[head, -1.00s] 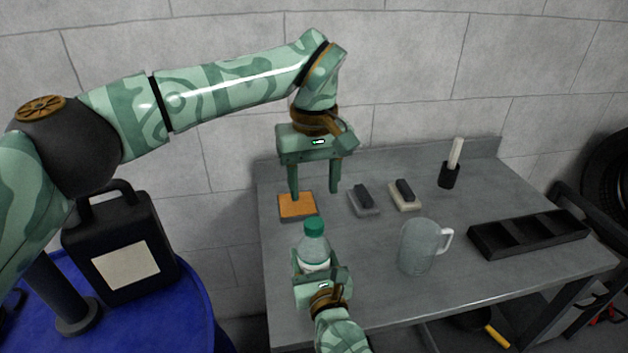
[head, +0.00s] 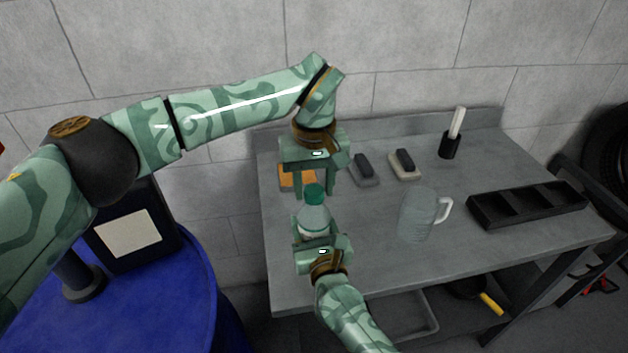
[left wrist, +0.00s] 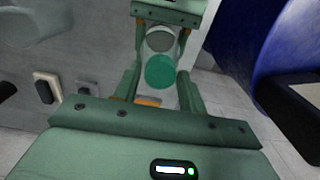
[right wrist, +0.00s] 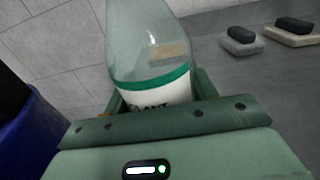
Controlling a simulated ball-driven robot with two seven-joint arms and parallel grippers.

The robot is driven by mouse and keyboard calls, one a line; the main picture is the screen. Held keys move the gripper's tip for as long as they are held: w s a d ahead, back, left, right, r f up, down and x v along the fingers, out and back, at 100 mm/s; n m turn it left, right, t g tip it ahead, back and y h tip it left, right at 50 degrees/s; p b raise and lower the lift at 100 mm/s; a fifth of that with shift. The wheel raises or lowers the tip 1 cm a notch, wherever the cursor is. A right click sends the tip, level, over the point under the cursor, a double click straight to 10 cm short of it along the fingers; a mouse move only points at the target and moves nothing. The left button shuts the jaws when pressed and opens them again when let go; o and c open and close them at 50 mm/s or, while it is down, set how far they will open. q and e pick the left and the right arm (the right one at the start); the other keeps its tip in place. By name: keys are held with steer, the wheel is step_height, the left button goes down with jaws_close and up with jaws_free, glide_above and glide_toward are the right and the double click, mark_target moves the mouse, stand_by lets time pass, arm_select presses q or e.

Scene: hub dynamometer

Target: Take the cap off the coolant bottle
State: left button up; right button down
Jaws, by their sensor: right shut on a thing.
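The coolant bottle (head: 313,221) is clear, with a white label, and stands upright in my right gripper (head: 316,240), which is shut on its body. Its green cap (head: 314,194) is on top. In the right wrist view the bottle (right wrist: 150,50) shows a green stripe and part of its lettering; the cap is out of that view. My left gripper (head: 315,183) points down just over the bottle, open. In the left wrist view the cap (left wrist: 160,72) appears between the two spread fingers, with gaps on both sides. I cannot tell whether the fingertips reach its height.
A clear jug (head: 417,215), an orange sponge-like block (head: 288,180), two erasers or brushes (head: 365,172) (head: 405,166), a black holder (head: 450,146) and a black tray (head: 530,206) are on the grey bench. A blue drum (head: 150,300) with a black canister stands left.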

arm_select(q)
steer(key=c, duration=0.6)
steer(key=n, duration=0.6)
steer(key=shift+c, duration=0.4)
steer(key=n, duration=0.6)
steer(key=shift+n, duration=0.3)
steer(key=n, duration=1.5)
steer(key=shift+r, duration=0.1)
steer(key=n, duration=0.6)
steer(key=shift+n, duration=0.4)
steer(key=n, duration=0.6)
steer(key=shift+n, duration=0.3)
steer(key=n, duration=1.3)
steer(key=shift+w, duration=0.1)
steer(key=shift+r, duration=0.25)
